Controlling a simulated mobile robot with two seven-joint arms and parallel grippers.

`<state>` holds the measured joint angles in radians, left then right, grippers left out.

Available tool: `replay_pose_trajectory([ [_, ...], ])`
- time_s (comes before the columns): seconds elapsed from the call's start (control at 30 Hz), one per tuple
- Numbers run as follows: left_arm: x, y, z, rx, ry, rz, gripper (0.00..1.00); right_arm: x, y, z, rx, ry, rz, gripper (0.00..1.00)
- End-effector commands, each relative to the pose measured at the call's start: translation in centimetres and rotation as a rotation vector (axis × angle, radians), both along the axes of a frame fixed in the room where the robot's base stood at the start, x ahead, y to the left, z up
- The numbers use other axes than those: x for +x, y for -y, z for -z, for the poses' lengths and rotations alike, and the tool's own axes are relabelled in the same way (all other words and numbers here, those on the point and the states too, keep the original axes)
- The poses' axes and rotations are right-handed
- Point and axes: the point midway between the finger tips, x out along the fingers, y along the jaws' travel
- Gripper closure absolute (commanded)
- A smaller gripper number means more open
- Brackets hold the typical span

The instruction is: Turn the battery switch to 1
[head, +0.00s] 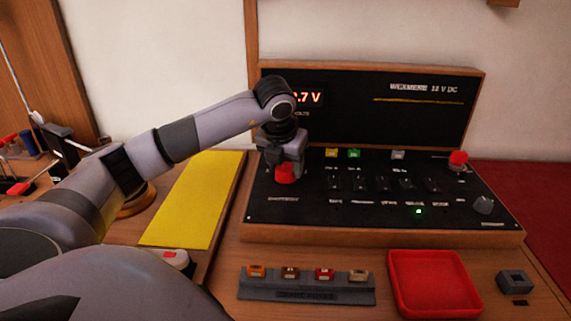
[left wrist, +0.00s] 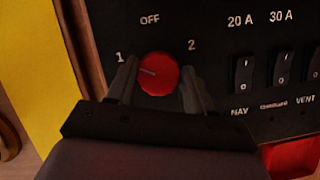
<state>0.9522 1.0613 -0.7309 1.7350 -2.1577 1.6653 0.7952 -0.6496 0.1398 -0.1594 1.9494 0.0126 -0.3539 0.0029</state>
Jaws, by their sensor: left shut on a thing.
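The battery switch is a red round knob (left wrist: 158,74) on the black panel, with 1 at its left, OFF above and 2 at its right. Its pale pointer line points left and slightly up, roughly toward the 1. In the head view the red knob (head: 285,173) shows below my left gripper (head: 284,160), at the panel's left end. In the left wrist view my left gripper (left wrist: 158,88) has one finger on each side of the knob and is shut on it. My right gripper is in neither view.
The panel (head: 330,215) has several small switches, a lit green lamp (head: 419,211), a red button (head: 457,160) and a grey knob (head: 483,205). In front are a fuse rack (head: 305,294) and a red tray (head: 395,310). A yellow mat (head: 195,205) lies left.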

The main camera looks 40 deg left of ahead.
Motion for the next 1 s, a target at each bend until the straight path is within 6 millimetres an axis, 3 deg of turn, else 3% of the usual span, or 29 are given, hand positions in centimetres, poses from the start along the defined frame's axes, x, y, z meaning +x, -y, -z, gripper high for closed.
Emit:
replay_pose_trajectory([
  [0.5,0.06,-0.13,-0.19,0.002,0.004,-0.025,0.79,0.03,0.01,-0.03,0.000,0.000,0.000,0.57],
  [0.53,0.06,-0.13,-0.19,0.002,0.004,-0.025,0.46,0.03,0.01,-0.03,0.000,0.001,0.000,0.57],
  [0.6,0.05,-0.12,-0.17,0.002,0.004,-0.025,0.24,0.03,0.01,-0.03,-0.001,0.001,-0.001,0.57],
  [1.0,-0.19,0.14,-0.86,0.000,0.004,-0.022,0.24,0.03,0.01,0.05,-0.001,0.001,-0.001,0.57],
])
